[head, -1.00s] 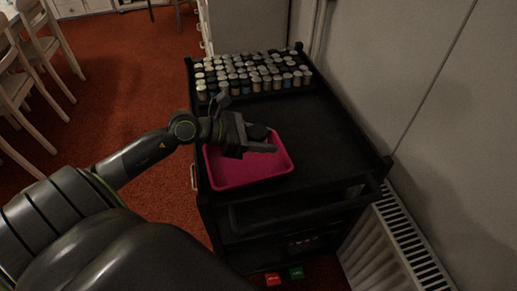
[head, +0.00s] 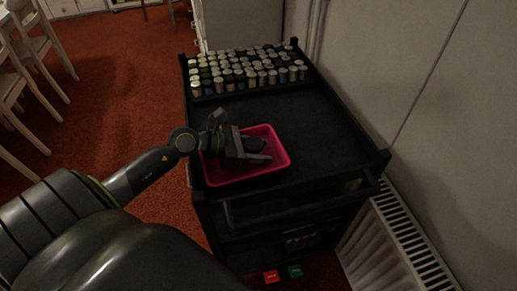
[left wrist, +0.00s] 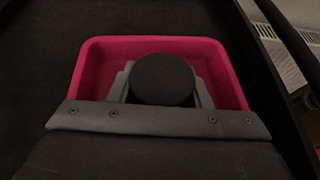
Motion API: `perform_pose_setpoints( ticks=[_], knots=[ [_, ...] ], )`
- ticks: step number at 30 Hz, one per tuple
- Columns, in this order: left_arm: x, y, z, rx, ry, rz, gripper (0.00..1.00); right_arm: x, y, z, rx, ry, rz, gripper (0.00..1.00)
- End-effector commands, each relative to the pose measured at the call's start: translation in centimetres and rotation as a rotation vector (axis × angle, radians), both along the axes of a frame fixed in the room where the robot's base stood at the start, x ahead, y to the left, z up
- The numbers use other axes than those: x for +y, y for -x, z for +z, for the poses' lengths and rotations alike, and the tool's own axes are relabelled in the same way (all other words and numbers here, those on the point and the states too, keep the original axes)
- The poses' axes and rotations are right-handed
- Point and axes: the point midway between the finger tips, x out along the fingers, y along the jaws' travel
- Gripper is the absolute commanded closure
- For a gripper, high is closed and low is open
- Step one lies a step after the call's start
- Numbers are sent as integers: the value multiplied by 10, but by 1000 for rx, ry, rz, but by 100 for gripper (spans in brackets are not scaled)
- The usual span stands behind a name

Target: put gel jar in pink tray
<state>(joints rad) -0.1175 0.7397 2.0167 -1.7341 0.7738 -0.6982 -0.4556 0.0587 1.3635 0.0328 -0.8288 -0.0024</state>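The gel jar (head: 255,144) is a dark, round-topped jar, and its black lid (left wrist: 163,79) fills the middle of the left wrist view. The pink tray (head: 279,138) lies on the cart top, and its wall shows behind the jar in the left wrist view (left wrist: 100,62). My left gripper (head: 257,147) is over and inside the tray's outline, with a finger on each side of the jar and no clear gap beside the lid. The jar's lower part is hidden, so I cannot tell whether it touches the tray floor. My right gripper is not in view.
Several small jars (head: 246,72) stand in rows at the back of the black cart (head: 322,140). The cart top is clear right of the tray. A radiator (head: 400,240) and wall are at the right. Red and green items (head: 283,274) lie below.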

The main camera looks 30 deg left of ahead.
Motion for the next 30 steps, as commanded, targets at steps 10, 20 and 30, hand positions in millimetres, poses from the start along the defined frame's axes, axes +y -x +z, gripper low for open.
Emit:
perform_pose_setpoints(
  ticks=[10, 20, 30],
  knots=[
    [0, 0, 0, 0, 0, 0, 35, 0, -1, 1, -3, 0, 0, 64],
    [6, 5, 5, 3, -6, 0, 35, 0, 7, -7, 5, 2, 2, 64],
    [32, 35, 22, 5, -7, -2, 35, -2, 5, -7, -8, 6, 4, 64]
  ],
)
